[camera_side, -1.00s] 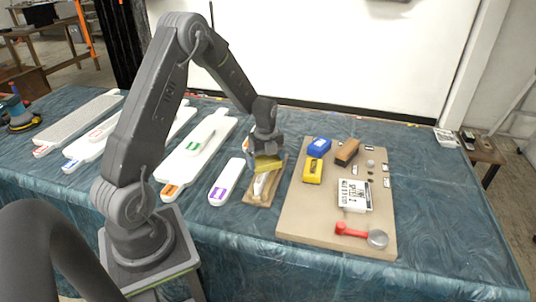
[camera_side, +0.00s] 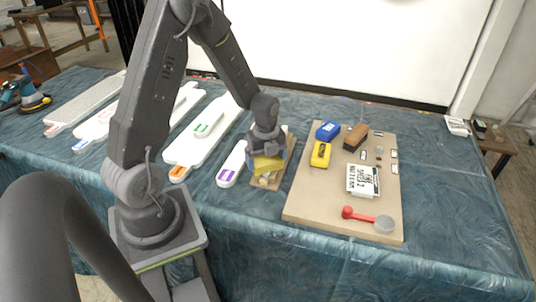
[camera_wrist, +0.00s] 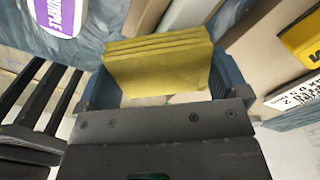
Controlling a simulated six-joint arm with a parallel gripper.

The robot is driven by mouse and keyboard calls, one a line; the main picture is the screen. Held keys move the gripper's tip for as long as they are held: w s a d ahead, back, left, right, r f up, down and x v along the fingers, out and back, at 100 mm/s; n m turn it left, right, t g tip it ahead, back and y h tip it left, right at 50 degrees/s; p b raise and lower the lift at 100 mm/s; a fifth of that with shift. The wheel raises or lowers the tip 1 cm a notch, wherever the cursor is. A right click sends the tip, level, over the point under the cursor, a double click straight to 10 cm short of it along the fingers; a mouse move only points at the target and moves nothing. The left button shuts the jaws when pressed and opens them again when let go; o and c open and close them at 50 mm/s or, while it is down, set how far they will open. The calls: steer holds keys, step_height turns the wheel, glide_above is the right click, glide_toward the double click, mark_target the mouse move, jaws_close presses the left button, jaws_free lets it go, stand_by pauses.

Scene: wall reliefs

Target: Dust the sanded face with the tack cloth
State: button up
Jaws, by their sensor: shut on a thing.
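My gripper (camera_side: 266,150) is shut on a folded yellow tack cloth (camera_side: 268,163); the cloth also fills the middle of the wrist view (camera_wrist: 158,62). The cloth is just above or on a brown board (camera_side: 284,172) with a pale piece (camera_side: 264,179) on it. The gripper and cloth hide most of that pale piece, and I cannot tell whether the cloth touches it.
To the right, a tan board (camera_side: 315,205) carries a blue block (camera_side: 327,131), a yellow block (camera_side: 320,154), a brown brush-like block (camera_side: 356,137), a white card (camera_side: 362,181) and a red-handled tool (camera_side: 358,216). A white purple-labelled piece (camera_side: 231,168) lies close left.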

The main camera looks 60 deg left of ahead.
mark_target(284, 127)
steer(key=shift+w+a+f, duration=0.1)
steer(key=shift+w+a, duration=7.25)
steer(key=shift+a, duration=0.05)
steer(key=shift+w+a+r, duration=0.15)
steer(key=shift+r, duration=0.05)
step_height(284, 127, up, 8)
steer(key=shift+f, duration=0.1)
